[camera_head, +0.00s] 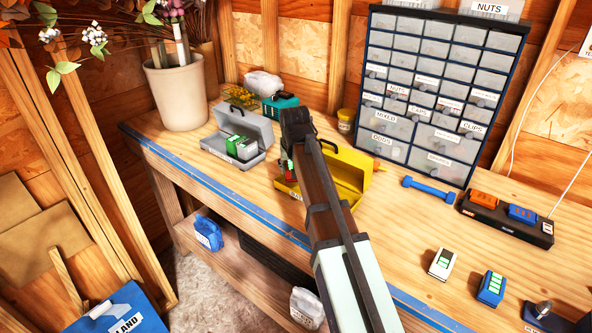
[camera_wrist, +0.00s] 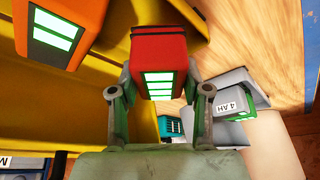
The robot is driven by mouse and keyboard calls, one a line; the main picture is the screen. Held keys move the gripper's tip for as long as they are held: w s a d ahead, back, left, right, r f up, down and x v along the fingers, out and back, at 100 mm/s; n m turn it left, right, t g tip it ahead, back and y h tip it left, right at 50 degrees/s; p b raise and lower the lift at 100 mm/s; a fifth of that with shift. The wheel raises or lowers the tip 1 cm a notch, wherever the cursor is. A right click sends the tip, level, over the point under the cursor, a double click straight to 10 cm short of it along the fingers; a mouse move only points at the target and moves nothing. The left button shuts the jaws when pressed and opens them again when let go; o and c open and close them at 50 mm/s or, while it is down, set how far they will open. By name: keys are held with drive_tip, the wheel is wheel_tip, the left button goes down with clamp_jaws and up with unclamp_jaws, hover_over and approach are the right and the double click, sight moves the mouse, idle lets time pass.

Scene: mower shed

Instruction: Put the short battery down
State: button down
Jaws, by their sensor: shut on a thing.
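My gripper (camera_head: 288,168) is over the workbench beside the yellow case, seen partly behind my arm in the head view. It is shut on a red battery (camera_wrist: 156,60) with lit green bars, held between both fingers in the wrist view. The open yellow case (camera_head: 352,168) shows its lid to the right of my gripper. In the wrist view the yellow case (camera_wrist: 85,108) fills the left, with an orange battery (camera_wrist: 88,14) in or over it. Whether the red battery touches anything below is hidden.
An open grey case (camera_head: 228,156) with green-and-white batteries stands left of my gripper. A black charger (camera_head: 508,226) holds orange and blue batteries. A white battery (camera_head: 441,264) and a blue battery (camera_head: 490,288) stand at right. A blue tool (camera_head: 428,190) lies before the drawer cabinet (camera_head: 434,85).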

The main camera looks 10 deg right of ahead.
drive_tip(key=shift+w+d+r, duration=0.1)
drive_tip(key=shift+w+d, duration=0.5)
drive_tip(key=shift+d, duration=0.05)
drive_tip(key=shift+d+f+p, duration=0.2)
drive_tip(key=shift+f+p, duration=0.05)
drive_tip(key=shift+p, duration=0.1)
drive_tip(key=shift+f+p, duration=0.45)
drive_tip(key=shift+f, duration=1.1)
drive_tip(key=shift+f, duration=0.1)
drive_tip(key=shift+f, duration=0.1)
drive_tip(key=c, duration=0.5)
unclamp_jaws()
drive_tip(key=shift+c, duration=0.2)
drive_tip(key=b+v, duration=0.2)
drive_tip(key=v, duration=1)
drive_tip(key=shift+w+r, duration=0.1)
drive_tip(key=shift+r, duration=0.15)
